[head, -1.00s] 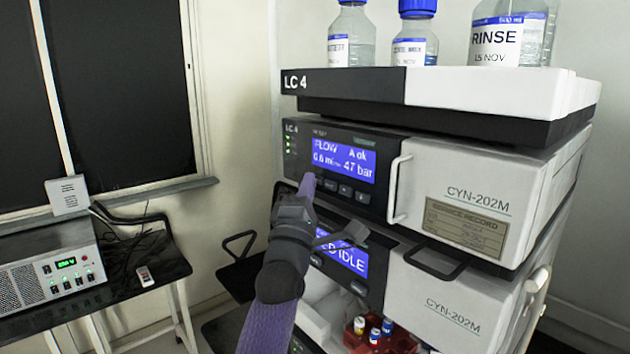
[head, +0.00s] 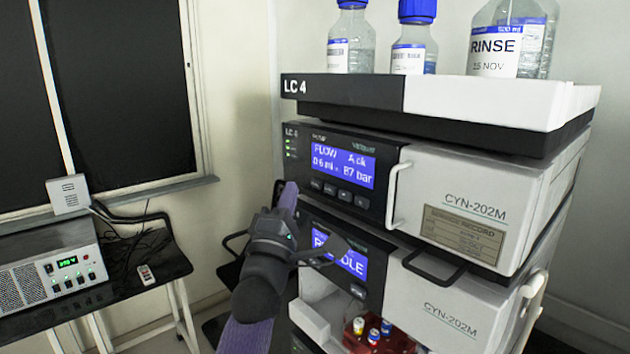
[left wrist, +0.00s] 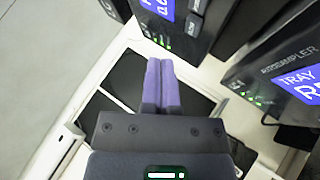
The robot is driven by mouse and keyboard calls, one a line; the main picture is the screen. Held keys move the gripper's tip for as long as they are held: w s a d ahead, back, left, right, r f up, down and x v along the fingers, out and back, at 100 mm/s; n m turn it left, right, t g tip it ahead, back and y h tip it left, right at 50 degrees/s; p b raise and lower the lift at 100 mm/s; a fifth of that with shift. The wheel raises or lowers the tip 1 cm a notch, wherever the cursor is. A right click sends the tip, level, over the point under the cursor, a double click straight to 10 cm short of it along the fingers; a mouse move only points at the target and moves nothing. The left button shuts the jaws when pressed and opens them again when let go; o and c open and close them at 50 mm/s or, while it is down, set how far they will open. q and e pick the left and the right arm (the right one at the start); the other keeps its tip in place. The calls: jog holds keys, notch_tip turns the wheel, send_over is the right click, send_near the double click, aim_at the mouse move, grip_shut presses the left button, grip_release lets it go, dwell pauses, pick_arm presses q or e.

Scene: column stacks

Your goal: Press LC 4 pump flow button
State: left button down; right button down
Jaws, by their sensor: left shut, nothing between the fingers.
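The LC 4 pump (head: 300,165) is the dark-fronted upper module of the stack in the head view. Its blue screen (head: 343,164) shows FLOW and a bar reading. A row of dark buttons (head: 338,191) sits just under the screen; their labels are too small to read. My left gripper (head: 289,190) is shut and empty, its purple fingers pointing up beside the left end of the button row, apparently apart from it. In the left wrist view the closed fingers (left wrist: 160,66) lie below the pump's screen (left wrist: 160,8) and buttons (left wrist: 194,22). My right gripper is not in view.
A second module with a blue screen (head: 340,252) sits below. Bottles (head: 497,40) stand on the top tray. A red vial rack (head: 362,338) is low down. A black table (head: 150,268) stands left.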

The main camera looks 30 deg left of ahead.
pick_arm(q)
jog(key=s, duration=0.1)
jog(key=s+a, duration=0.1)
jog(key=shift+s+p, duration=0.3)
jog(key=shift+s, duration=0.05)
dwell(0.4)
